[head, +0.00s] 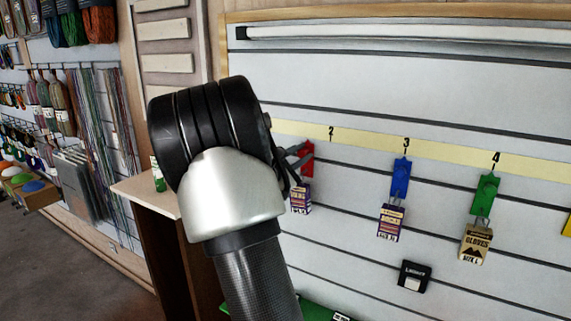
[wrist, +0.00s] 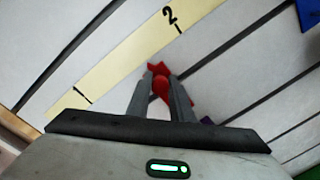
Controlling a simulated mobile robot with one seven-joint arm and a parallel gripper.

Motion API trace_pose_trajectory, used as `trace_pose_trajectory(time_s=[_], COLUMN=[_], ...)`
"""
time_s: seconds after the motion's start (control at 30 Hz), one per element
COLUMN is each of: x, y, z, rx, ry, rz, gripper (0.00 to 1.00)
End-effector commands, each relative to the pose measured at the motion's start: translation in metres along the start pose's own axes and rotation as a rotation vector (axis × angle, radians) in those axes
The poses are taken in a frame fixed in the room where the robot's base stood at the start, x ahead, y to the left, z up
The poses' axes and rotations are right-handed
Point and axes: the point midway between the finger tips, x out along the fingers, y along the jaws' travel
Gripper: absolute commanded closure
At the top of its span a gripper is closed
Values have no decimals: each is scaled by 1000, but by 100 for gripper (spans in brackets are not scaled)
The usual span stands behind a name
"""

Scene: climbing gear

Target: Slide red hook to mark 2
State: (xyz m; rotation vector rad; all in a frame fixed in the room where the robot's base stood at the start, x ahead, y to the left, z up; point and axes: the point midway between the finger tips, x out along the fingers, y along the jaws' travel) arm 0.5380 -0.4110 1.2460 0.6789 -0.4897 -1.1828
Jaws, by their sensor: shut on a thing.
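The red hook (head: 308,157) sits on the slatted wall just below the yellow number strip (head: 366,147). It also shows in the wrist view (wrist: 160,84), between my fingers. My gripper (head: 298,160) is shut on it; the fingers (wrist: 160,92) pinch its round middle part. Mark 2 (head: 331,133) is up and to the right of the hook. In the wrist view, the hook lies between mark 1 (wrist: 80,91) and mark 2 (wrist: 171,15), nearer mark 2. A purple-and-white package (head: 300,198) hangs below the hook. My wrist hides mark 1 in the head view.
A blue hook (head: 400,178) with a package hangs under mark 3, and a green hook (head: 485,194) with a gloves package under mark 4. A small black box (head: 413,275) is lower on the wall. A wooden counter (head: 143,195) stands left. The wall between red and blue hooks is clear.

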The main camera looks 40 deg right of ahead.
Motion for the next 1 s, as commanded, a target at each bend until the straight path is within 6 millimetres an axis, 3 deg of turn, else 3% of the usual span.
trace_pose_trajectory(time_s=[0.03,0.1,0.3,0.83,0.87,0.93,1.0], x=[1,2,4,5,5,5,5], y=[-16,-26,-46,-52,-52,-52,-51], z=[4,15,39,49,49,50,50], rx=[4,4,1,-3,-3,-3,-2], ry=[-2,-1,-1,3,3,3,2], rz=[-4,-4,-3,-2,-2,-1,-1], gripper=[100,100,100,100,77,65,62])
